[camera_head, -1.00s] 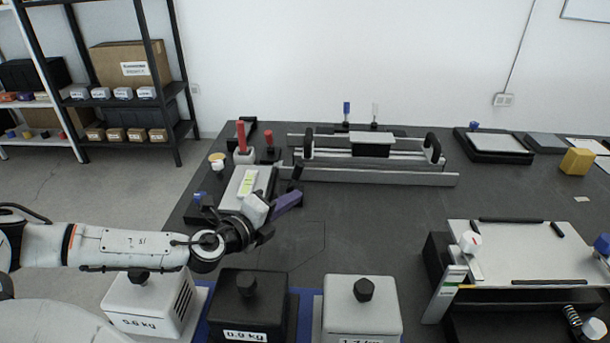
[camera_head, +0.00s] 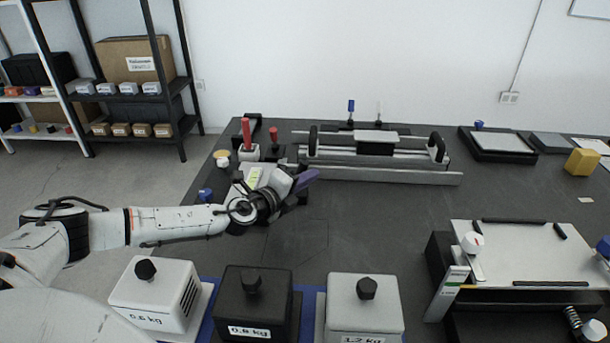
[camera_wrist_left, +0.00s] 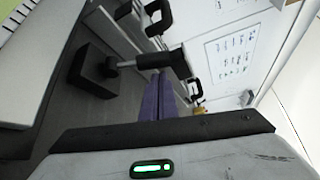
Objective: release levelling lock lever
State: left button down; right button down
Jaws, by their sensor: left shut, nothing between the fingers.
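My left gripper (camera_head: 306,180) is shut, its purple fingers together and empty, beside the right side of a grey box-shaped unit (camera_head: 238,186) with a yellow-green label. In the left wrist view, the fingers (camera_wrist_left: 161,88) point at a black lever with a thick round grip (camera_wrist_left: 160,61), which crosses just beyond the fingertips. Its thin shaft runs left to a black block (camera_wrist_left: 92,72) beside the unit. I cannot tell whether the fingertips touch the grip. In the head view, the gripper mostly hides this lever. My right gripper is not in view.
Two red-handled posts (camera_head: 246,134) stand behind the unit. A long rail fixture (camera_head: 380,176) lies behind and right of the gripper. Labelled weights (camera_head: 252,304) line the front. A white-topped platform (camera_head: 520,255) stands at right. The middle tabletop is clear.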

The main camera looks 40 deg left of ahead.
pick_arm(q)
jog(key=shift+s+a+r, duration=0.1)
jog(key=shift+s+a, duration=0.05)
jog(key=shift+a, duration=0.25)
jog(key=shift+a, duration=0.15)
jog(key=shift+s+a+r, duration=0.2)
dwell(0.3)
